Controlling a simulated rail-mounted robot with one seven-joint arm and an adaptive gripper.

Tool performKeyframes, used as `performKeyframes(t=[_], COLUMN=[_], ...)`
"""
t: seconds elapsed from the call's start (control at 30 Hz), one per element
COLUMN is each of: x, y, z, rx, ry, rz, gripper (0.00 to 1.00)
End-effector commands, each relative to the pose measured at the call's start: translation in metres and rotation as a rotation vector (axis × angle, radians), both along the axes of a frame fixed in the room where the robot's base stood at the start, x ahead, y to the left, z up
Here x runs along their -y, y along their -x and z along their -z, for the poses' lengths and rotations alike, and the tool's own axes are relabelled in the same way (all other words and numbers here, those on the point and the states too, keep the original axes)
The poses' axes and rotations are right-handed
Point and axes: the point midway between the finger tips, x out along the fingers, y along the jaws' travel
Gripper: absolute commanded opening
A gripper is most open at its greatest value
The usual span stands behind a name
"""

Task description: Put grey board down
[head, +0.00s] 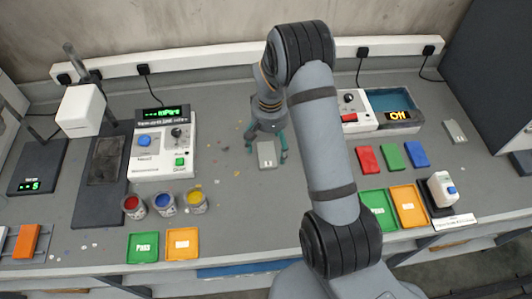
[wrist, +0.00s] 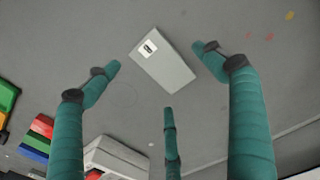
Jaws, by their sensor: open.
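The grey board (head: 267,157) is a small flat rectangle with a white label and dark mark at one end. It appears to lie flat on the bench in the middle of the head view, and it also shows in the wrist view (wrist: 168,65). My gripper (head: 266,147) is right above it, its teal fingers spread apart. In the wrist view my gripper (wrist: 160,76) has its fingers around the board with gaps on the sides, none visibly touching it. The exact height of the fingertips over the bench is hard to tell.
A mixer console (head: 164,145) and paint cans (head: 164,204) stand to the left. Red (head: 370,159), green and blue boards lie to the right, near green and orange trays (head: 408,206). Another light grey piece (head: 455,131) lies far right. Bench around the board is mostly clear.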

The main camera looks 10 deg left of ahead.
Motion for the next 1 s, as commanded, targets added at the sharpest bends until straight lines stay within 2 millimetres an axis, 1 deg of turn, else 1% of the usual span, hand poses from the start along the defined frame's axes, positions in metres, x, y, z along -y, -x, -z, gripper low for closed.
performKeyframes(t=[0.2, 0.27, 0.53, 1.0], x=[0.001, 0.001, 0.001, 0.001], y=[0.000, 0.000, -0.001, -0.001], z=[0.026, 0.030, 0.033, 0.033], rx=[-0.003, -0.001, 0.001, 0.001], ry=[0.001, 0.000, 0.000, 0.000], rz=[0.003, 0.003, 0.004, 0.003], gripper=[0.83, 0.83, 0.83, 0.55])
